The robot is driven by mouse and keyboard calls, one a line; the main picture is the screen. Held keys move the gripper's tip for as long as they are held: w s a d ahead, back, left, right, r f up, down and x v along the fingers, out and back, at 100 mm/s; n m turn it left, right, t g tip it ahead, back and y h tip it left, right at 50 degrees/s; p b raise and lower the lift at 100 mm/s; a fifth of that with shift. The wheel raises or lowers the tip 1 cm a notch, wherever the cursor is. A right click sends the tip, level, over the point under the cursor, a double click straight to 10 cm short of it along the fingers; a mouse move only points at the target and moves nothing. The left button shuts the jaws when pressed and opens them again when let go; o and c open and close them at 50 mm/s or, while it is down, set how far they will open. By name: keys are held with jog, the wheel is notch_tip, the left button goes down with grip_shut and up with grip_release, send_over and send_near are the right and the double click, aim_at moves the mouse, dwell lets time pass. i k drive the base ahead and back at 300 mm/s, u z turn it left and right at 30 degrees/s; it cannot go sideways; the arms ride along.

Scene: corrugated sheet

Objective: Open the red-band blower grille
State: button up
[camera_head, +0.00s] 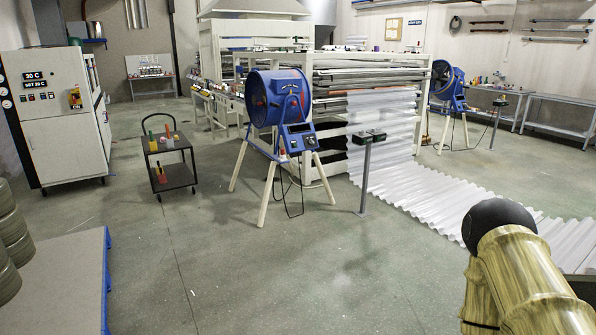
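A blue drum-shaped blower (278,98) stands on cream splayed legs in the middle of the room. Its round face points left and shows dark red inside the blue rim; I cannot make out whether the grille (258,98) is latched or ajar. A blue control box (298,137) hangs below the drum. A second blue blower (446,80) stands farther back at the right, its face mostly dark; I see no clear red band on it. Part of my arm fills the lower right corner, well apart from both blowers. My gripper is not visible.
A dark cart (174,174) with colored items stands left of the near blower. A thin post (363,175) with a small box stands at its right, before corrugated sheet (430,195) running across the floor. A platform (60,285) is at lower left. The front floor is clear.

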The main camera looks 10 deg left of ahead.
aim_at(252, 98)
jog(key=u, duration=0.65)
jog(key=i, duration=1.7)
jog(key=u, duration=1)
jog(key=i, duration=3.3)
jog(key=z, duration=0.15)
jog(key=i, duration=1.6)
jog(key=z, duration=0.55)
jog(key=i, duration=0.65)
jog(key=z, duration=1.65)
